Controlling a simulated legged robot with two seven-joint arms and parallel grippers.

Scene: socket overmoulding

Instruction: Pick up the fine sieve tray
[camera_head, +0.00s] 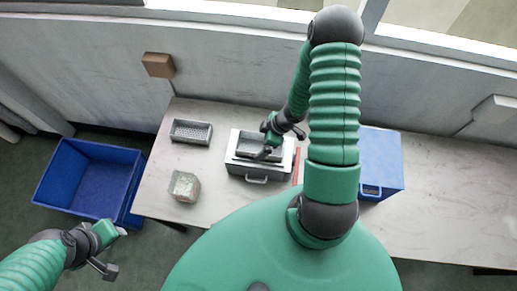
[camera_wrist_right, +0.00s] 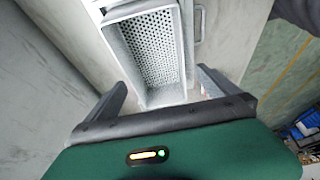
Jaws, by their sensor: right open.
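A grey sieve tray (camera_head: 259,147) with a perforated floor sits on a light grey box with a front handle (camera_head: 257,179). In the right wrist view the perforated tray (camera_wrist_right: 150,50) fills the upper middle. A second grey perforated tray (camera_head: 191,132) lies on the table to the left; I cannot tell from the holes which tray is the fine one. My right gripper (camera_head: 279,140) is open over the tray on the box, and its fingers (camera_wrist_right: 163,85) stand on either side of the tray's near end, apparently not gripping. My left gripper (camera_head: 117,251) is open and empty, off the table at lower left.
A blue box (camera_head: 383,160) stands to the right, past a thin red strip (camera_head: 296,166). A blue crate (camera_head: 93,178) is on the floor left. The table's right part is clear.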

